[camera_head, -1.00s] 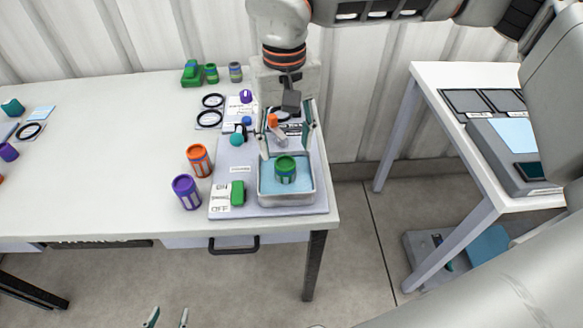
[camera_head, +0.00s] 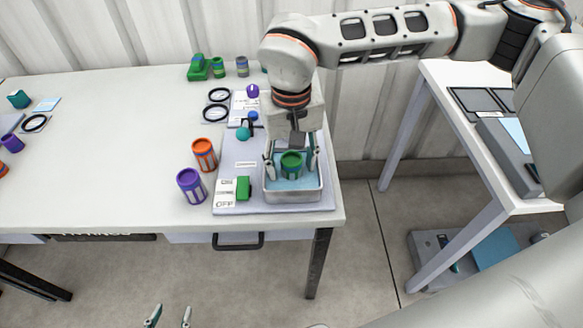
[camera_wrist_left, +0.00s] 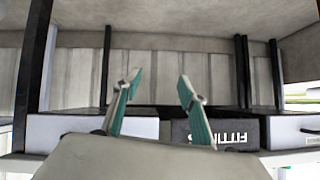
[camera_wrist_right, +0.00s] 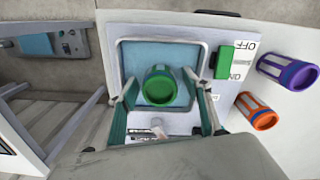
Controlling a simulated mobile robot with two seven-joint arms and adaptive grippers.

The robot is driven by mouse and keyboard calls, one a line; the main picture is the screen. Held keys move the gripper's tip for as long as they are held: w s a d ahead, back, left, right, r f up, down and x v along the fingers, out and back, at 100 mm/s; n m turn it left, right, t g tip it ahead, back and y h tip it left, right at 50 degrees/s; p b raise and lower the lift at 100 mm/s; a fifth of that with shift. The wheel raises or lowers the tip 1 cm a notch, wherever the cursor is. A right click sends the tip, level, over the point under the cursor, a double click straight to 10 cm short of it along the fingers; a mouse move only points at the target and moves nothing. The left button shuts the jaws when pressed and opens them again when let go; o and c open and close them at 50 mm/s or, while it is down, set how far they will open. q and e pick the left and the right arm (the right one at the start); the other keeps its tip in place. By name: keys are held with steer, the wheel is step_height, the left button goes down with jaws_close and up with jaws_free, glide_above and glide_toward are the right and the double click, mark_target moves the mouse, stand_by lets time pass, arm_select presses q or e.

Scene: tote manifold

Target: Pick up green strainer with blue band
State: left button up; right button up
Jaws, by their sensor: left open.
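A green strainer (camera_head: 291,165) stands in the blue-floored metal tray (camera_head: 293,196) at the table's right end. My left gripper (camera_head: 168,318) is open and empty, low in front of the table; the left wrist view shows the left gripper (camera_wrist_left: 160,80) facing the table's underside.
An orange canister (camera_head: 204,154) and a purple canister (camera_head: 191,186) stand left of the tray. A green switch block (camera_head: 243,188) sits beside the tray wall. Small green containers (camera_head: 218,68) stand at the back. The white table's (camera_head: 110,140) middle is clear.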

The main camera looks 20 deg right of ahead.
steer(key=c, duration=0.9)
steer(key=shift+c, duration=0.2)
